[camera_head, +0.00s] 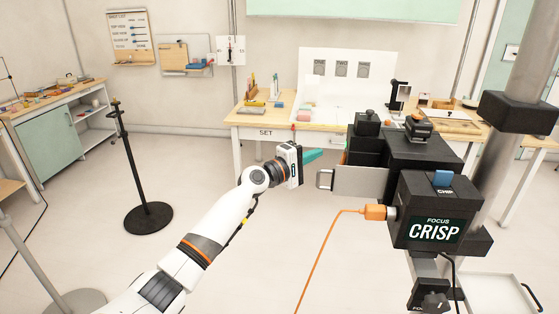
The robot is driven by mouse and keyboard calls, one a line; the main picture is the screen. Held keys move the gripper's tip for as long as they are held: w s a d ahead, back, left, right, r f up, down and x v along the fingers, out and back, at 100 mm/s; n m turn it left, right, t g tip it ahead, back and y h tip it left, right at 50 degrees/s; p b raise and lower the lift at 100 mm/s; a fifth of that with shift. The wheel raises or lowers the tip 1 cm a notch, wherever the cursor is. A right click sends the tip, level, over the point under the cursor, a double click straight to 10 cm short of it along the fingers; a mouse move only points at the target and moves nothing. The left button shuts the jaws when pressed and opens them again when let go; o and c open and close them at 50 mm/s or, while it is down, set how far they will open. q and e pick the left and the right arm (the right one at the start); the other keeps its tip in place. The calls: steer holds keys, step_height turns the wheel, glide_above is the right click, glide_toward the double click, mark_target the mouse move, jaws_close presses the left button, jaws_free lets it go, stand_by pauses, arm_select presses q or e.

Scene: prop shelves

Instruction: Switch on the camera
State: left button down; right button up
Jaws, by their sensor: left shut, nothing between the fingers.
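The camera (410,170) is a bulky black body on a stand at the right. Its near block carries a label reading "FOCUS CRISP", a blue piece (443,179) on top and an orange plug (375,212) on its left side. Black knobs (367,118) sit on its upper parts. My left gripper (314,155), with teal fingers, is shut and empty. It is to the left of the camera body, near a grey plate with a handle (325,180), and seems apart from the camera. I cannot tell which part is the power switch. My right gripper is not in view.
An orange cable (323,262) hangs from the plug to the floor. A table marked "SET" (265,133) with small props stands behind. A black stand (148,217) is at the left, and a green cabinet (48,143) is further left. The floor between them is clear.

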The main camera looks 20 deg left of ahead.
arm_select(q)
steer(key=v, duration=0.8)
steer(key=shift+s+r+b, duration=0.4)
steer(key=shift+s+r, duration=0.1)
steer(key=shift+r, duration=0.15)
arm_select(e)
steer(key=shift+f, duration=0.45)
arm_select(q)
steer(key=shift+d, duration=0.1)
